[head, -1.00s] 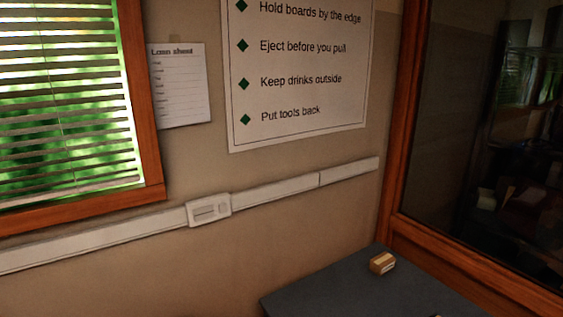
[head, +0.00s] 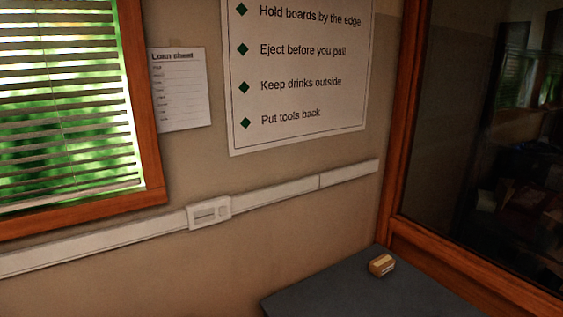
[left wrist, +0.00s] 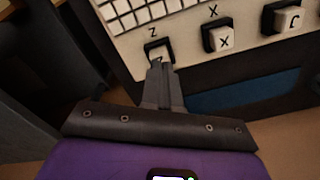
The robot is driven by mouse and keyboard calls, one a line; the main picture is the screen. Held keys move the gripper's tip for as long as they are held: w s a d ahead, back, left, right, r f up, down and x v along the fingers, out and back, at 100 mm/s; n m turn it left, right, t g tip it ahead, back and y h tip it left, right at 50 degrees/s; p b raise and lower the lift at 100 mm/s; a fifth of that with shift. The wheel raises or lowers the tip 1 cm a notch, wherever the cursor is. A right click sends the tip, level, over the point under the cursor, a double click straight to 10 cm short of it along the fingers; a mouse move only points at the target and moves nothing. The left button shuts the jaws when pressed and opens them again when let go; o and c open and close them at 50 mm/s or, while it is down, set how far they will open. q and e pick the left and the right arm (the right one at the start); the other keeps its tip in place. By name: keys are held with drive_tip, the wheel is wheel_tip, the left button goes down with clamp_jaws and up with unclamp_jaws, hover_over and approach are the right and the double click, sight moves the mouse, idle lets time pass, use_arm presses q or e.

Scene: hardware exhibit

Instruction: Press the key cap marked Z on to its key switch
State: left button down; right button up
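In the left wrist view, a pale keyboard panel (left wrist: 130,50) carries large black key switches, with letters printed above them. The one under the printed Z (left wrist: 152,31) is a black square housing (left wrist: 165,42) with a pale key cap (left wrist: 157,55) partly showing in it. My left gripper (left wrist: 160,68) has its fingers close together, and their tips are at the front of that cap, overlapping it. The tips hide its lower part, so I cannot tell how deep it sits. My right gripper is in neither view.
Next to it are a switch with an X cap (left wrist: 221,39) and another capped switch (left wrist: 289,18). A grid of small white keys (left wrist: 125,10) lies behind. The head view shows a wall, a poster (head: 300,70) and a small box (head: 382,265) on a dark tabletop (head: 330,295).

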use_arm(q)
drive_tip(key=shift+r+p, duration=1.75)
drive_tip(key=shift+r, duration=0.75)
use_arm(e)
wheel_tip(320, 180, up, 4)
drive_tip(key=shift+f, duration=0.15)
